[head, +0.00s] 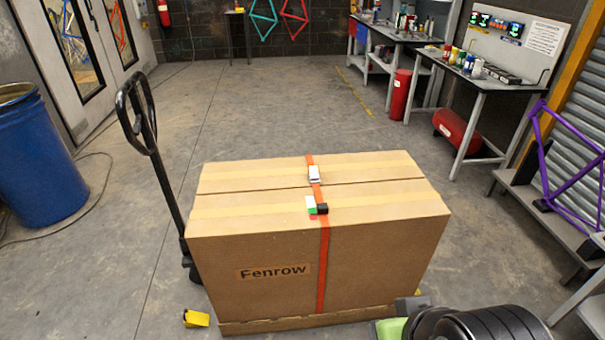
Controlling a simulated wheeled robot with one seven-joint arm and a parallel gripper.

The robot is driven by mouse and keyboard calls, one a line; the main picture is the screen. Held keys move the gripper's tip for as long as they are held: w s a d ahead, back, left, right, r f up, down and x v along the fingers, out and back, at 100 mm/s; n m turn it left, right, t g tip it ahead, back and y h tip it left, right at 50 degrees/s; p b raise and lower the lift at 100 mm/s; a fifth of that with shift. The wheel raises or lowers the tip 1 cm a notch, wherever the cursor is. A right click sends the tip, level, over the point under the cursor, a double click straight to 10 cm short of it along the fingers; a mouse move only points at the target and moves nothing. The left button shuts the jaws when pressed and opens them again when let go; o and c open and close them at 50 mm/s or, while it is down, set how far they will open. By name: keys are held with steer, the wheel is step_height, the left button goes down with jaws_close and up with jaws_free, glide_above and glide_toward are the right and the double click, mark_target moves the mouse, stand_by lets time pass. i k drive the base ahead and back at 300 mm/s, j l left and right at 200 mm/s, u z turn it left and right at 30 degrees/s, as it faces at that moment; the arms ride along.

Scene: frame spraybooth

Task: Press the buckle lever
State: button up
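A large brown cardboard box (270,250) marked "Fenrow" stands in the middle of the head view. An orange strap (323,265) runs over its top and down its front face. A small pale metal buckle (314,173) sits on the strap on the box top. A small piece with white, green, black and red parts (316,206) sits on the strap near the top front edge. Which part is the lever is too small to tell.
A pallet jack handle (143,125) rises left of the box. A blue drum (35,160) stands at far left. Workbenches (480,85) and a purple frame (565,165) are at right. A yellow block (196,318) lies by the box. The floor behind is clear.

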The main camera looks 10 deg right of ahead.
mark_target(313, 169)
steer(key=i+j+u, duration=0.1)
steer(key=i+u, duration=0.4)
steer(key=i, duration=0.2)
steer(key=i+l+u, duration=0.15)
steer(key=i+u, duration=0.35)
steer(key=i, duration=0.15)
